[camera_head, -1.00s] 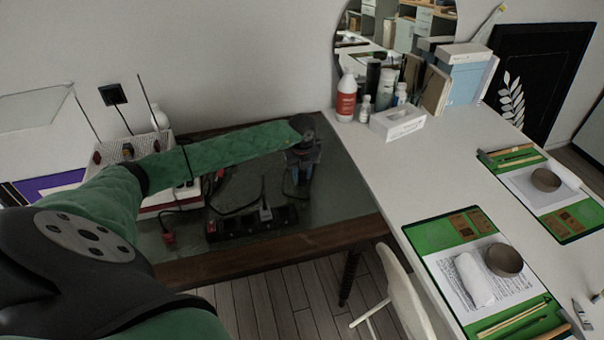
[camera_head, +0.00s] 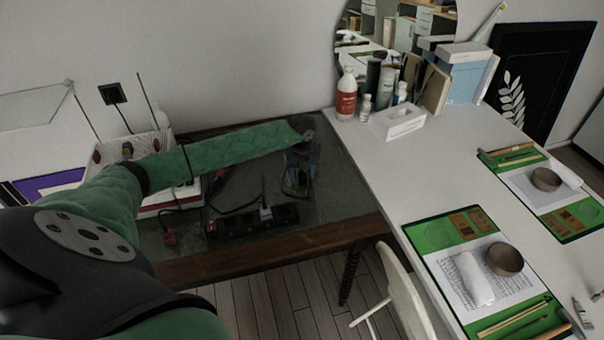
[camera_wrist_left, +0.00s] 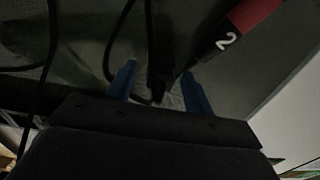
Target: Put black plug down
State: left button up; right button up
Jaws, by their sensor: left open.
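My left gripper (camera_head: 299,188) is open and points down over the dark glass-topped table, to the right of the black power strip (camera_head: 234,226). In the left wrist view, the blue fingers of my left gripper (camera_wrist_left: 160,90) stand apart on both sides of a dark shape, which looks like the black plug (camera_wrist_left: 159,72) with its cord. I cannot tell whether it touches a finger or the tabletop. In the head view the plug is too dark to make out beside the gripper. My right gripper is not in view.
In the wrist view, a red-and-black piece marked 2 (camera_wrist_left: 232,36) lies close to the right finger. Black cables (camera_wrist_left: 122,32) loop nearby. The white table (camera_head: 400,175) adjoins on the right.

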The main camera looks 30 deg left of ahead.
aim_at(302, 173)
pick_arm(q)
jog(key=shift+r, duration=0.3)
jog(key=shift+r+p, duration=0.35)
jog(key=shift+p, duration=0.2)
jog(key=shift+r, duration=0.15)
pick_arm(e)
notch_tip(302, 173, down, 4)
pick_arm(q)
jog(key=shift+r+b, duration=0.5)
jog(key=shift+r, duration=0.2)
notch_tip(302, 173, up, 10)
jog(key=b, duration=0.3)
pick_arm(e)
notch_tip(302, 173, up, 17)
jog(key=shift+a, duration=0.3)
pick_arm(q)
jog(key=shift+r, duration=0.1)
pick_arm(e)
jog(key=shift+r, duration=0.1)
